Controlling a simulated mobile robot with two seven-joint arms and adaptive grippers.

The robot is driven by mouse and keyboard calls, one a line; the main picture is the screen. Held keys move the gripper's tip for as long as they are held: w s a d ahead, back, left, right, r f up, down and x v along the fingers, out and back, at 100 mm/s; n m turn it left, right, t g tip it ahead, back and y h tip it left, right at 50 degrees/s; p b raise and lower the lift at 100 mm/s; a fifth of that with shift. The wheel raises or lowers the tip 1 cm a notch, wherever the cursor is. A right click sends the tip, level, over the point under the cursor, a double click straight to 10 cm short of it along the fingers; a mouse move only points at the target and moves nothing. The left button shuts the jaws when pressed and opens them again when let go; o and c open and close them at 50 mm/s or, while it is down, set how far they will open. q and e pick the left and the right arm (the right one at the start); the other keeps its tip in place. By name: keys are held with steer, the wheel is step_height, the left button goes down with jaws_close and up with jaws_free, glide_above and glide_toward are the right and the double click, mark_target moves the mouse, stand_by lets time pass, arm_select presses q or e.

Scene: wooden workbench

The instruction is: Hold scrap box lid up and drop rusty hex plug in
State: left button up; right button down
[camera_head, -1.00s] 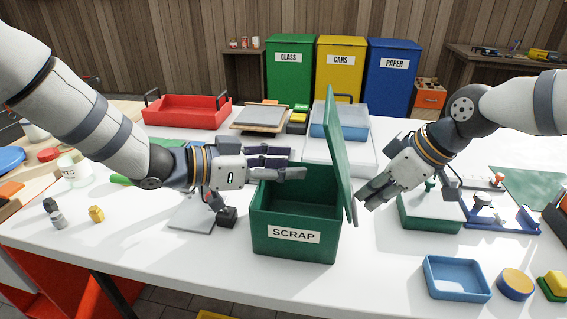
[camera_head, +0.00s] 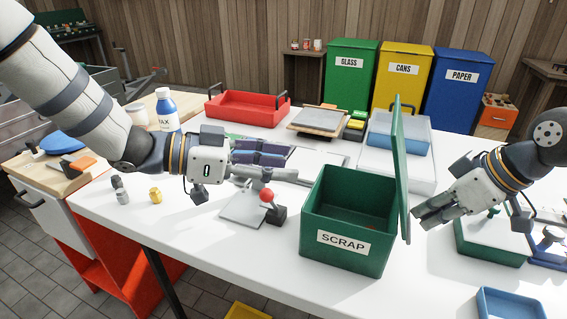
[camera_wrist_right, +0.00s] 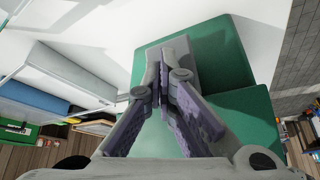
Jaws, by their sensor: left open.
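The green scrap box (camera_head: 325,240) stands on the white bench with its lid (camera_head: 401,160) upright along its right side. A small reddish spot (camera_head: 372,228) shows inside the box; it may be the rusty hex plug, but it is too small to tell. My left gripper (camera_head: 288,169) is open and empty, left of the box and above the bench. My right gripper (camera_head: 426,217) is just right of the lid, on its outer side. In the right wrist view its fingers (camera_wrist_right: 163,72) are together with nothing seen between them, in front of green surfaces (camera_wrist_right: 215,55).
A red-ball joystick (camera_head: 266,196) on a black base stands close left of the box. A blue tray (camera_head: 510,304) is front right. A red tray (camera_head: 247,108) is behind.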

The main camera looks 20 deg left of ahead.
arm_select(q)
steer(key=shift+m+t, duration=0.3)
steer(key=r, duration=0.1)
steer(key=r+p, duration=0.1)
steer(key=r, duration=0.3)
steer(key=shift+s+p, duration=0.3)
arm_select(e)
step_height(320, 180, up, 8)
steer(key=shift+f, duration=0.25)
